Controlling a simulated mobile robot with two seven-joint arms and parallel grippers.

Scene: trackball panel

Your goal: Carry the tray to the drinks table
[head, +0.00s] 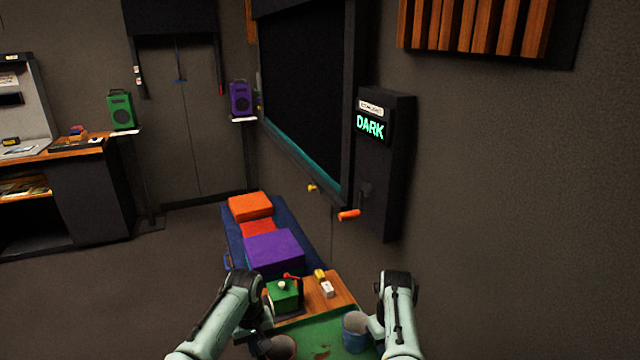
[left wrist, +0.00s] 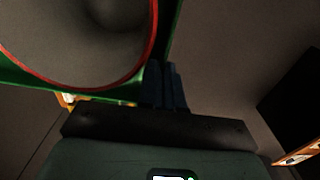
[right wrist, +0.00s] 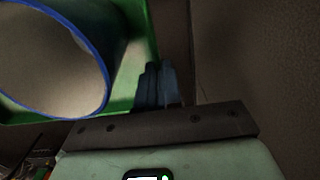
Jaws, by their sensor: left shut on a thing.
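The green tray (head: 312,338) is at the bottom of the head view, between my two arms. It carries a blue mug (head: 356,332) on the right and a red-rimmed cup (head: 281,347) on the left. My left gripper (left wrist: 168,85) is shut on the tray's edge beside the red-rimmed cup (left wrist: 75,40). My right gripper (right wrist: 158,85) is at the tray's opposite edge, beside the blue-rimmed mug (right wrist: 50,60); its hold is unclear. Both fingertips are largely hidden in the head view. No table is clearly marked as the drinks table.
Beyond the tray is a wooden top (head: 342,287) with a green box (head: 284,295) and small blocks. Behind it a dark blue bench holds a purple block (head: 273,250) and an orange block (head: 250,205). A wall box (head: 385,165) reads DARK. Open floor (head: 150,290) lies left.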

